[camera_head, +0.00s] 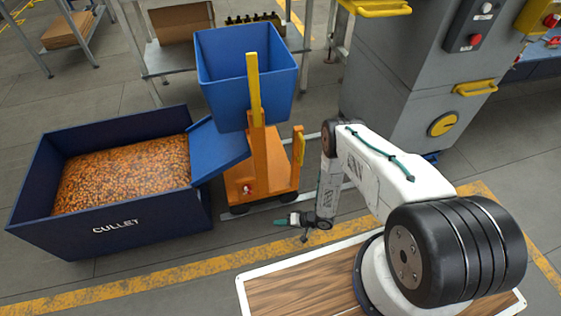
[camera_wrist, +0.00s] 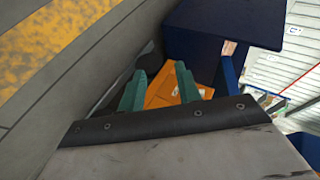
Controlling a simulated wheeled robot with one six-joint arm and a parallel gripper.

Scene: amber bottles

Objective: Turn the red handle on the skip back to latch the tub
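The skip is an orange wheeled frame (camera_head: 262,160) with a blue tub (camera_head: 245,85) on top. The tub looks upright, with its open top facing up. A small red part (camera_head: 247,189), likely the red handle, shows low on the frame's front; its exact position is too small to tell. My gripper (camera_head: 279,221) is low in front of the frame, to the right of and below the red part, apart from it. In the wrist view my gripper's teal fingers (camera_wrist: 161,68) are spread with nothing held, and the orange frame (camera_wrist: 172,88) shows between and beyond them.
A dark blue cullet bin (camera_head: 120,232) full of amber pieces stands left, with a blue sloping chute (camera_head: 220,150) beside the skip. A grey machine (camera_head: 400,80) stands to the right. A yellow upright bar (camera_head: 253,85) rises in front of the tub. Floor in front is clear.

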